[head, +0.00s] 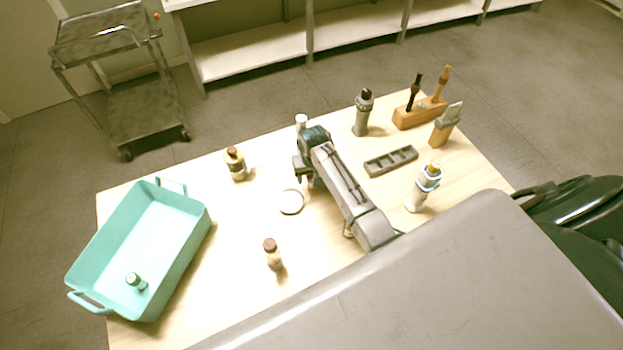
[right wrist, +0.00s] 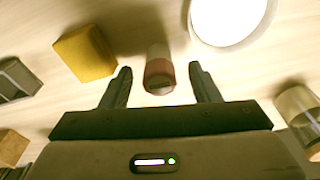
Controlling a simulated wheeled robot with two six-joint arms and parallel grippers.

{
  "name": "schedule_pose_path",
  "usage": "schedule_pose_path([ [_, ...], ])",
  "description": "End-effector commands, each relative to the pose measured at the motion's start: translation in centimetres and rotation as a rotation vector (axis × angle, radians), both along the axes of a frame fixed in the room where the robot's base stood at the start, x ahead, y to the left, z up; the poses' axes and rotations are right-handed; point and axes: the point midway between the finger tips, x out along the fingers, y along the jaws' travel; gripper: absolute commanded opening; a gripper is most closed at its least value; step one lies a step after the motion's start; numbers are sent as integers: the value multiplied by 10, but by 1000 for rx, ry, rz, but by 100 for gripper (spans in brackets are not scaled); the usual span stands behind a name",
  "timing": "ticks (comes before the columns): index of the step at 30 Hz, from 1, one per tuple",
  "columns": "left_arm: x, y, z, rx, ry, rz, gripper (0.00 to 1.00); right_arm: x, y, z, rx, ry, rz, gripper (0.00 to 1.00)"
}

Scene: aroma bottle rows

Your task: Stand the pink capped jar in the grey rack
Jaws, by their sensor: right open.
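The pink capped jar (right wrist: 158,72) shows in the right wrist view between the two fingers, with its reddish-pink cap towards me and its paler body beyond. I see a gap on each side of it. In the head view it is mostly hidden by my right gripper (head: 304,172), which is open over the middle of the table. The grey rack (head: 391,161), a low bar with several square slots, lies right of my right arm in the head view. A grey slotted corner at the left of the right wrist view (right wrist: 16,80) looks like it. My left gripper is out of view.
A white disc (head: 291,202) lies near the gripper. Brown-capped bottles stand behind left (head: 236,163) and in front (head: 272,254). A green tray (head: 190,245) holds a small bottle. A grey bottle (head: 362,112) and a white bottle (head: 422,188) flank the rack. A yellow block (right wrist: 86,53) is close by.

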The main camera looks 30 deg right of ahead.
Motion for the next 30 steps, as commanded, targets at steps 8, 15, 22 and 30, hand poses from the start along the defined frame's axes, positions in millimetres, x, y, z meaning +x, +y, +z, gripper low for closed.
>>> schedule_pose_path([
  [8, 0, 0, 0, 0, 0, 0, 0, 0, 0, 0, 0, 0, 0, 11],
  [15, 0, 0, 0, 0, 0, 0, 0, 0, 0, 0, 0, 0, 0, 4],
  [22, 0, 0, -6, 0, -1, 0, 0, 1, 0, 6, 0, -2, 0, 4],
  [30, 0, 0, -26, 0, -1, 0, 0, -10, 5, 32, 2, 1, 1, 4],
])
